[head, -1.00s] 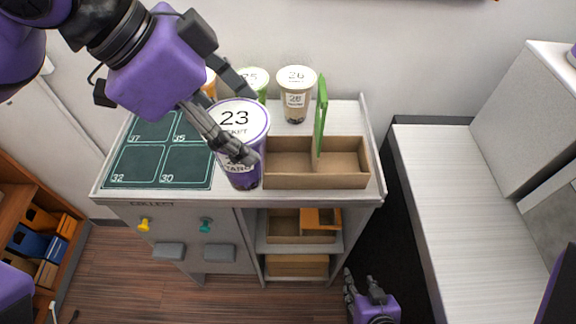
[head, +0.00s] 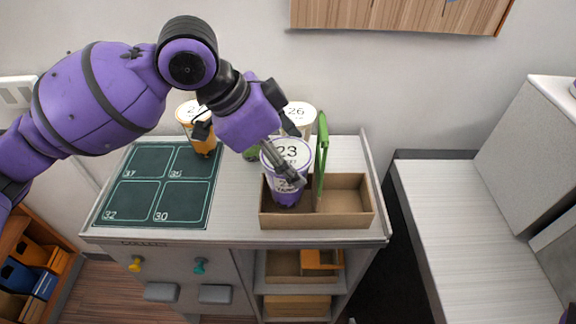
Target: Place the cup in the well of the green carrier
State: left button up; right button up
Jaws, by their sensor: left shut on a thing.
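The green carrier is a brown cardboard tray (head: 345,217) with two wells and an upright green divider handle (head: 321,160). It stands at the front right of the counter. The cup (head: 284,192), purple with a white lid marked 23, is upright at the carrier's left well, left of the handle. Its base shows behind the front wall; I cannot tell whether it touches the floor. My left gripper (head: 297,160) is shut on the cup, its dark fingers around the upper part. The right well looks empty.
An orange cup (head: 202,140) stands at the back left, and cup 26 (head: 300,115) stands behind the carrier. A green cup is mostly hidden by my gripper. A dark numbered mat (head: 158,186) covers the counter's left. Shelves below hold cardboard carriers, one with an orange handle (head: 322,259).

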pick_arm(q)
jog(key=shift+w+d+f, duration=0.1)
jog(key=shift+w+f, duration=0.05)
jog(key=shift+f, duration=0.75)
jog(key=shift+w+d+f, duration=0.1)
jog(key=shift+f, duration=0.95)
jog(key=o, duration=2.1)
jog(key=v, duration=1.2)
jog(key=shift+r, duration=0.1)
